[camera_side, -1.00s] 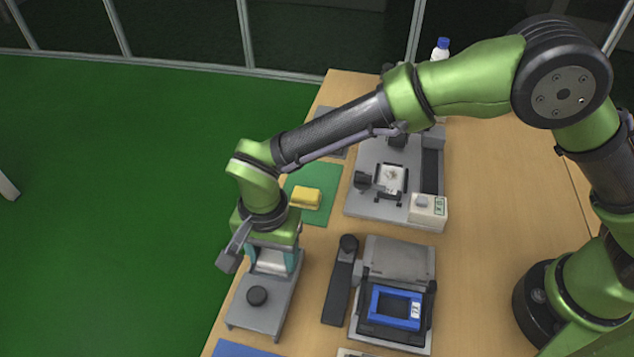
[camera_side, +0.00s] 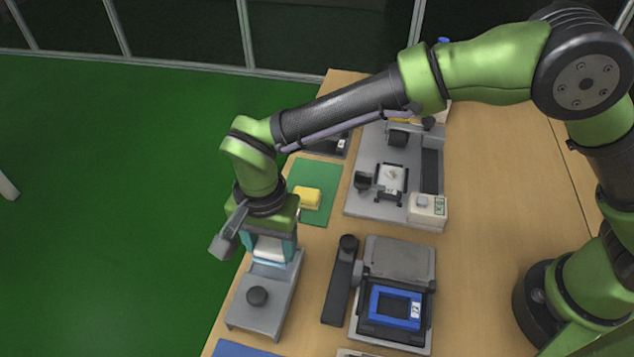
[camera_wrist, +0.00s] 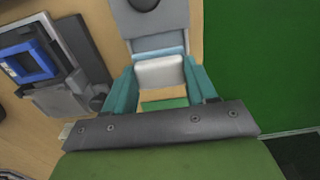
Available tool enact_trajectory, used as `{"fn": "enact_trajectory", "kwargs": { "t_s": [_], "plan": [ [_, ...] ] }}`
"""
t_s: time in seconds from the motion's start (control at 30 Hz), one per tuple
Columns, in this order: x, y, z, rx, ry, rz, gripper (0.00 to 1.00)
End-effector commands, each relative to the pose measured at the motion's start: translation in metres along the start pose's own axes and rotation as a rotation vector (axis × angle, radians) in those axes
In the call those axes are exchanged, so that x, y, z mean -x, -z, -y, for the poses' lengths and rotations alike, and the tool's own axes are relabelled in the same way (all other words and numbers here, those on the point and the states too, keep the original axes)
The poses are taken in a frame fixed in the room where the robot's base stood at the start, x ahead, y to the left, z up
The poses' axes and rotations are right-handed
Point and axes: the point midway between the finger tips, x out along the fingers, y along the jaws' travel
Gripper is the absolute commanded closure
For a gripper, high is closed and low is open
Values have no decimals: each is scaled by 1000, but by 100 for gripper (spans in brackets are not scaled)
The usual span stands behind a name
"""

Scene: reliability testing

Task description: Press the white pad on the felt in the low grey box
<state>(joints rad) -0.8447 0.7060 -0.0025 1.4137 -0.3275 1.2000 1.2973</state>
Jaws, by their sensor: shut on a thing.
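The low grey box (camera_side: 258,305) stands at the table's left edge with a round black knob on its top. It also shows at the top of the wrist view (camera_wrist: 157,22). My gripper (camera_side: 269,249) is over its far end. Its teal fingers (camera_wrist: 161,80) are shut on the white pad (camera_wrist: 159,73), one on each side. The pad shows in the side view too (camera_side: 268,248). A pale blue strip, perhaps the felt (camera_wrist: 158,51), shows at the box's end, just beyond the pad. I cannot tell whether the pad touches it.
A yellow block (camera_side: 307,197) lies on a green mat (camera_side: 325,177) behind the gripper. A grey machine with a blue frame (camera_side: 395,307) and a dark bar (camera_side: 338,290) stand to the right. Another grey fixture (camera_side: 368,205) is farther back.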

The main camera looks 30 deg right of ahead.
Motion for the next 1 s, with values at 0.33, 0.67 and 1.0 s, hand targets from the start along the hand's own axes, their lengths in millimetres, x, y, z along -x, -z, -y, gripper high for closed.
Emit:
{"fn": "enact_trajectory", "kwargs": {
  "t_s": [0.33,0.67,1.0],
  "plan": [
    [29,0,0,1,2,-1,68],
    [37,0,0,1,0,-1,68],
    [48,33,2,-65,4,-1,68]
  ]
}}
